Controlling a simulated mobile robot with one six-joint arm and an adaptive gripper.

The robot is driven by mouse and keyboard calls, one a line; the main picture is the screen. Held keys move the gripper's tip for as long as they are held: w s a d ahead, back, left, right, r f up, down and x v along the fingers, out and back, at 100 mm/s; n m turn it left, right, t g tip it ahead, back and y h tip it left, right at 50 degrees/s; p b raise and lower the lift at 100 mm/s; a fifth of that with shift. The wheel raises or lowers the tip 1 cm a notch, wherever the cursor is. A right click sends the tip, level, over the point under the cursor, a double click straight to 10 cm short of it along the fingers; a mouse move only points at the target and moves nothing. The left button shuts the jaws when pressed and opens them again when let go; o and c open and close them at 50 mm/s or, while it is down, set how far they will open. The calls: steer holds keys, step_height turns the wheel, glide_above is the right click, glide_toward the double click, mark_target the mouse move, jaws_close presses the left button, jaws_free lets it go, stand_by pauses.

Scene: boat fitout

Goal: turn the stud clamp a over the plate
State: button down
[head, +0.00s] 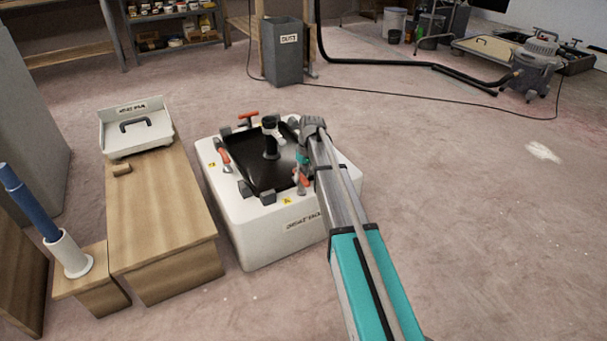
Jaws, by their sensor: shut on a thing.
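A white box-shaped mould (262,228) stands on the floor in the middle. Clamps with orange handles sit around the plate: one at the far edge (248,116), one at the left (223,157), and the near-right one, taken as stud clamp a (301,181). My gripper (302,170) points down at the near-right corner and is shut on this clamp. My wrist and arm hide part of the plate's right side, and the fingertips show only small.
A wooden bench (160,210) with a white tray (135,135) stands close on the left. A blue roll stands in a white holder (72,253) further left. A grey dust bin (283,52) and a hose are behind.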

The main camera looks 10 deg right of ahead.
steer(key=shift+w+a, duration=0.1)
steer(key=c, duration=0.6)
jaws_free()
steer(key=shift+o, duration=0.8)
